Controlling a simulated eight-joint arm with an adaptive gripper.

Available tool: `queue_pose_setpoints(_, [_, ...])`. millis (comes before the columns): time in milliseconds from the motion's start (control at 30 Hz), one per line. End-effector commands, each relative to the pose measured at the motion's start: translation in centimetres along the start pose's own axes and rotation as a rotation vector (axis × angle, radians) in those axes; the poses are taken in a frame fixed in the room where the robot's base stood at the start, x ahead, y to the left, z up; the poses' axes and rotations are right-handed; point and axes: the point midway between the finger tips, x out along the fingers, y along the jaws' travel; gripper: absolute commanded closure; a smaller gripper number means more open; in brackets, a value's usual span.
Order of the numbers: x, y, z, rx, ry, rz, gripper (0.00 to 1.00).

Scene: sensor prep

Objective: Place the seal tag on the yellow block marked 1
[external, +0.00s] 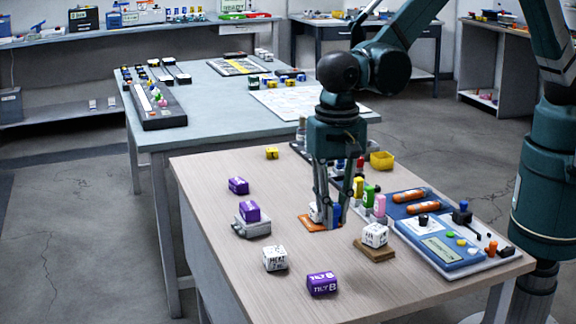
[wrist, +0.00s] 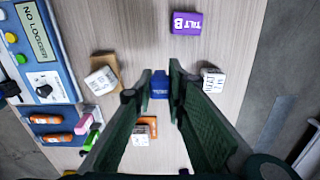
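My gripper (external: 333,218) points down over the near table, by an orange pad. Its fingertips (wrist: 161,80) close on the sides of a small blue block (wrist: 160,88) with a pale label too small to read; I cannot tell whether this is the seal tag. The blue block also shows between the fingers in the external view (external: 336,211). A small yellow block (external: 272,153) sits at the table's far left edge; its mark is too small to read. It does not show in the wrist view.
A white block sits on the orange pad (external: 310,223). Purple blocks (external: 322,284) (external: 238,185), a white block (external: 275,258) and a white block on a wooden stand (external: 373,254) surround my gripper. Coloured pegs (external: 369,195), a yellow bin (external: 382,160) and a blue panel (external: 440,245) lie right.

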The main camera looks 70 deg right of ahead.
Motion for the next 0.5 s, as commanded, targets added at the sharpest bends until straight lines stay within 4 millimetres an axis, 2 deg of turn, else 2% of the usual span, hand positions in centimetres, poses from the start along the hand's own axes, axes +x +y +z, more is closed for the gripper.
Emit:
queue_pose_setpoints(33, [-0.1,-0.6,-1.7,0.019,0.0,0.0,0.9])
queue_pose_setpoints(500, [-0.6,-3.9,-15.4,0.162,0.0,0.0,0.9])
